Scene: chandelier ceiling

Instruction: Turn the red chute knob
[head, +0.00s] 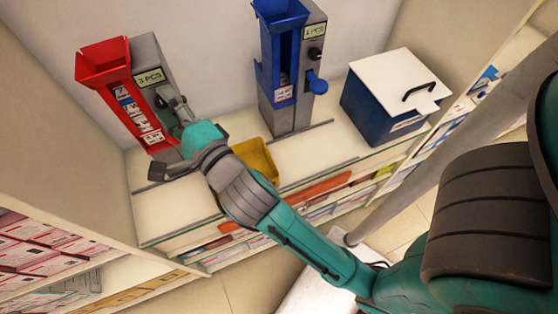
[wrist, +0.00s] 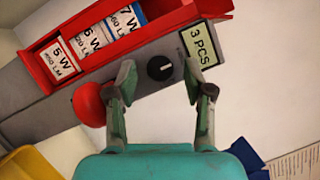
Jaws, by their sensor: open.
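The red chute (head: 105,65) is on a grey dispenser at the left of the counter, with a "3 PCS" label and small lamp boxes inside; its red wall also shows in the wrist view (wrist: 60,62). In the wrist view a round black dial (wrist: 160,68) with a white mark is on the grey panel. A red ball-shaped knob (wrist: 88,103) is beside the left finger. My gripper (wrist: 160,82) is open, its fingertips on either side of the dial; I cannot tell whether they touch it. In the head view my gripper (head: 177,108) hides the dial and the red ball knob.
A blue chute dispenser (head: 282,50) with a black dial and blue ball knob stands to the right. A yellow tray (head: 256,158) sits on the counter beside my arm. A blue bin (head: 380,105) with a white lid is further right. Stocked shelves lie below.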

